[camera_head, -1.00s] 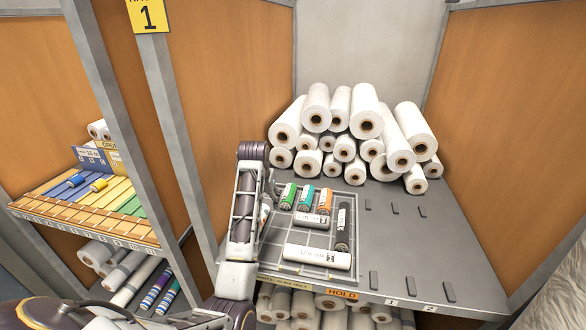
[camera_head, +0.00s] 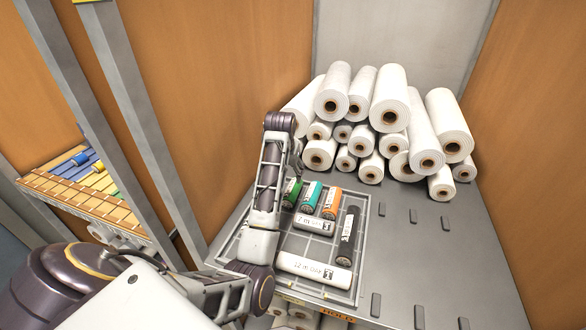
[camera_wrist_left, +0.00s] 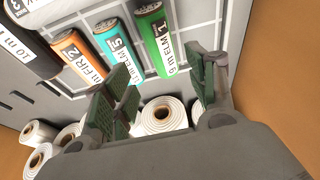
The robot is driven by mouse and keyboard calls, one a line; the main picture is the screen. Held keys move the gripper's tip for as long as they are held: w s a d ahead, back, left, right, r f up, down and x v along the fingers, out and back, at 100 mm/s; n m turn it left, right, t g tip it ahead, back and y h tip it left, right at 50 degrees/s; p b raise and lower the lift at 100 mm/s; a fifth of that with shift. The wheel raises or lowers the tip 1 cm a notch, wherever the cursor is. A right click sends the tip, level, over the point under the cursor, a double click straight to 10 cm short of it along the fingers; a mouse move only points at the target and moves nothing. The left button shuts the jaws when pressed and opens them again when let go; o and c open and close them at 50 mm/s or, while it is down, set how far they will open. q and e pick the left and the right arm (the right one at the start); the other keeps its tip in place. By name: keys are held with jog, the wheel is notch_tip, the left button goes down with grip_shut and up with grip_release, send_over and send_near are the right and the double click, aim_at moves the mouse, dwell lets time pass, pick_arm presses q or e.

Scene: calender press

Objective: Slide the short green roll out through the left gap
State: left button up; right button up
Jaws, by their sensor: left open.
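The short green roll (camera_head: 291,190) lies at the back left of a grey gridded tray (camera_head: 231,252), beside a short teal roll (camera_head: 311,196) and a short orange roll (camera_head: 331,203). In the left wrist view the green roll (camera_wrist_left: 153,38) has a white label, with the teal (camera_wrist_left: 119,46) and orange (camera_wrist_left: 80,55) rolls to its left. My left gripper (camera_wrist_left: 165,82) is open and empty, its fingers on either side of the green roll's near end; I cannot tell if they touch it. In the head view my arm partly hides the green roll. I cannot make out the left gap.
A white roll (camera_head: 313,223), a dark upright-lying roll (camera_head: 349,236) and a long white roll (camera_head: 315,269) share the tray. Stacked white rolls (camera_head: 389,95) fill the shelf's back. An orange wall (camera_head: 215,90) and grey post (camera_head: 155,140) stand left. The right shelf is mostly clear.

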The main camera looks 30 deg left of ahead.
aim_at(292, 189)
pick_arm(q)
jog(key=shift+w+f, duration=0.1)
jog(key=shift+f, duration=0.65)
jog(key=shift+p+x, duration=0.9)
jog(key=shift+x, duration=5.1)
pick_arm(e)
jog(key=shift+d+r, duration=0.1)
jog(key=shift+r, duration=0.75)
pick_arm(q)
jog(key=shift+a, duration=0.1)
jog(key=c, duration=0.8)
jog(key=shift+s+d+r, duration=0.1)
jog(key=shift+s+d, duration=0.3)
jog(key=shift+s, duration=1.2)
jog(key=shift+s+d+f, duration=0.1)
jog(key=shift+s+d, duration=0.3)
jog(key=shift+s, duration=1.2)
jog(key=shift+s+d+r, duration=0.1)
jog(key=shift+s+d, duration=0.3)
jog(key=shift+s, duration=1.2)
jog(key=shift+c, duration=0.2)
pick_arm(e)
jog(key=shift+s, duration=0.1)
pick_arm(q)
jog(key=shift+s, duration=0.1)
